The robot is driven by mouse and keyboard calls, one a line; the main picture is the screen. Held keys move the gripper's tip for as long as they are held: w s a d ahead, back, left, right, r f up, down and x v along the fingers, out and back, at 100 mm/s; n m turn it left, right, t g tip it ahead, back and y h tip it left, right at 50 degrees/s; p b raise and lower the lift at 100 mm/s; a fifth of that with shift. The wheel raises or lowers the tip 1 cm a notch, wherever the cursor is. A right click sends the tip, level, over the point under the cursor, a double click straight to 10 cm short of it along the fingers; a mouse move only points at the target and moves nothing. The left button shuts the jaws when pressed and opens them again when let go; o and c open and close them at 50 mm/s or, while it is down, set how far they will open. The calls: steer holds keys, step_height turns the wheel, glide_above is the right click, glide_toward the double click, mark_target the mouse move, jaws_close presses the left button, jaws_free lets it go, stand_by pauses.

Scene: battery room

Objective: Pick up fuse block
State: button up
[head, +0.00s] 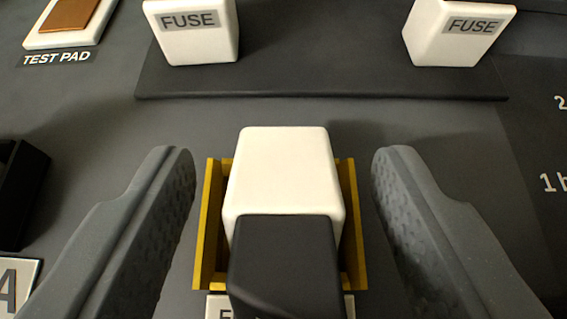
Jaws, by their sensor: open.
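A white block with rounded edges (283,170) sits in a yellow holder (209,225), with a black piece (283,255) at its near side. My gripper (284,160) is open, with one grey finger on each side of the holder. Gaps show between both fingers and the yellow side walls, so nothing is held. Two white blocks labelled FUSE stand farther back, one at the left (192,45) and one at the right (455,40). The central block shows no label. A label below the holder is mostly hidden by the black piece.
The two rear blocks stand on a dark raised plate (320,82). A test pad with a copper top (68,14) is at the upper left. A black object (20,185) is cut off at the left edge. Grey panel surface is clear between the holder and the plate.

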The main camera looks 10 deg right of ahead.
jaws_close()
steer(key=shift+r, duration=0.1)
